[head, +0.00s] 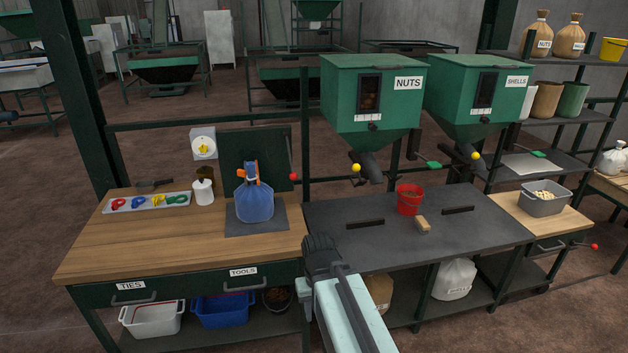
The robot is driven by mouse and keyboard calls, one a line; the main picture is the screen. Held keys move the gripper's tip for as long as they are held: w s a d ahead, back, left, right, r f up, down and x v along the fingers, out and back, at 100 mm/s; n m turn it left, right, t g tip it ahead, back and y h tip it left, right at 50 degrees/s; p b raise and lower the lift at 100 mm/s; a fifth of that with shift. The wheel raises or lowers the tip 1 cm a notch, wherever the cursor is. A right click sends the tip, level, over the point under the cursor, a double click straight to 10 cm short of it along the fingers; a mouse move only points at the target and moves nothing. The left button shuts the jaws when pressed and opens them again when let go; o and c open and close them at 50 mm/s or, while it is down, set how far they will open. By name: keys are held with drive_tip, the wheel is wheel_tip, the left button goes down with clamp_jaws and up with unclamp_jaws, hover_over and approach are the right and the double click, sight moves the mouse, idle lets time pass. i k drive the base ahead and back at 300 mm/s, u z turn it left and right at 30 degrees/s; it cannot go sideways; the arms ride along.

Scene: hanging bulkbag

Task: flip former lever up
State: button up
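A small lever with a red ball knob (293,177) sits at the right edge of the dark green upright panel (254,150). Its knob is at the low end, so it seems to point down. In front of the panel a blue bag (255,207) with an orange and blue top stands on a dark mat (270,222). My gripper (318,240) is dark and lies lower right of the lever, over the seam between the wooden and grey tables. It is apart from the lever and I see nothing held; its finger gap is not clear.
A yellow-knobbed dial box (203,143), a white cup (203,192) and a tray of coloured ties (146,203) are left of the panel. A red bucket (409,200) and a brush (423,225) are on the grey table (345,235). Green hoppers (372,100) hang above it.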

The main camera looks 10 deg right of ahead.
sight(293, 175)
drive_tip(key=z, duration=0.05)
drive_tip(key=i, duration=1)
drive_tip(key=u, duration=1.55)
drive_tip(key=k, duration=1.3)
drive_tip(key=z, duration=0.3)
drive_tip(key=i, duration=1.3)
drive_tip(key=u, duration=0.1)
